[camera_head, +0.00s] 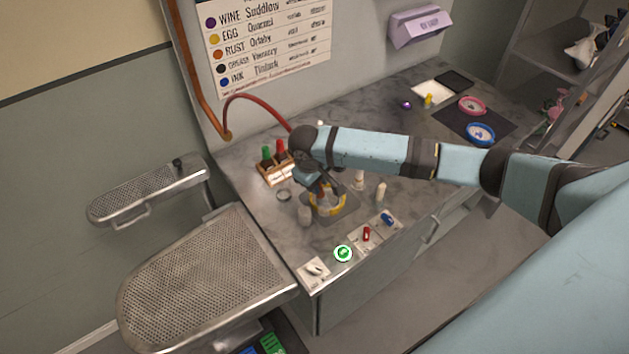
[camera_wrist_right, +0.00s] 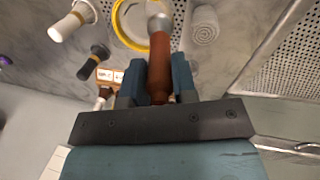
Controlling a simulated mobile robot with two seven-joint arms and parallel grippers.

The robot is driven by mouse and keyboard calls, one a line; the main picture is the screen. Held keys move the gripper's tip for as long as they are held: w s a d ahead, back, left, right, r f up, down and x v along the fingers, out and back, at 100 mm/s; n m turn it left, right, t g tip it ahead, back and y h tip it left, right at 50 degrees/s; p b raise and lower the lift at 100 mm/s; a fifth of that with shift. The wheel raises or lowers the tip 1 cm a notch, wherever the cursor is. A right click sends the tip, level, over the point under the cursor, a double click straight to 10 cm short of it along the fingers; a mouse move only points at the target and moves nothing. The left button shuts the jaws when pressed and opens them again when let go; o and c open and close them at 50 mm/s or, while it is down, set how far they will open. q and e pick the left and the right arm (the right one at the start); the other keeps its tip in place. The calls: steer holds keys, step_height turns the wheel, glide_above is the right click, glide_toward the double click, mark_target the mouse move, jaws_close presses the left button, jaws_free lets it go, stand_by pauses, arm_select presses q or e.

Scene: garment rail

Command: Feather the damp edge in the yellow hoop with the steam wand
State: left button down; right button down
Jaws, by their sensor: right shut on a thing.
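The yellow hoop (camera_head: 341,206) lies on a grey mat on the counter, partly covered by my right gripper in the head view. Part of its rim (camera_wrist_right: 116,18) shows at the top of the right wrist view. My right gripper (camera_head: 322,191) is shut on the steam wand, whose red-brown handle (camera_wrist_right: 160,68) stands between the fingers. The wand's pale rounded head reaches over the hoop's edge in the wrist view; I cannot tell whether it touches. The damp edge cannot be made out. My left gripper is not in view.
A wooden box (camera_head: 275,174) with green- and red-topped bottles stands left of the hoop. Small bottles (camera_head: 381,192) stand around it. Switches (camera_head: 366,235) line the front edge. Pink (camera_head: 473,106) and blue (camera_head: 481,133) hoops lie at the back right. A red hose (camera_head: 258,98) arches behind.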

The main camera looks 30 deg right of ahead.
steer(key=shift+s+d, duration=0.3)
steer(key=shift+d, duration=0.2)
steer(key=shift+s+d, duration=0.25)
steer(key=shift+d, duration=0.2)
steer(key=shift+d, duration=0.15)
steer(key=shift+w+d, duration=0.15)
steer(key=shift+d, duration=1)
steer(key=shift+w, duration=0.1)
steer(key=shift+w+d, duration=0.75)
steer(key=shift+d, duration=0.15)
steer(key=shift+w, duration=0.1)
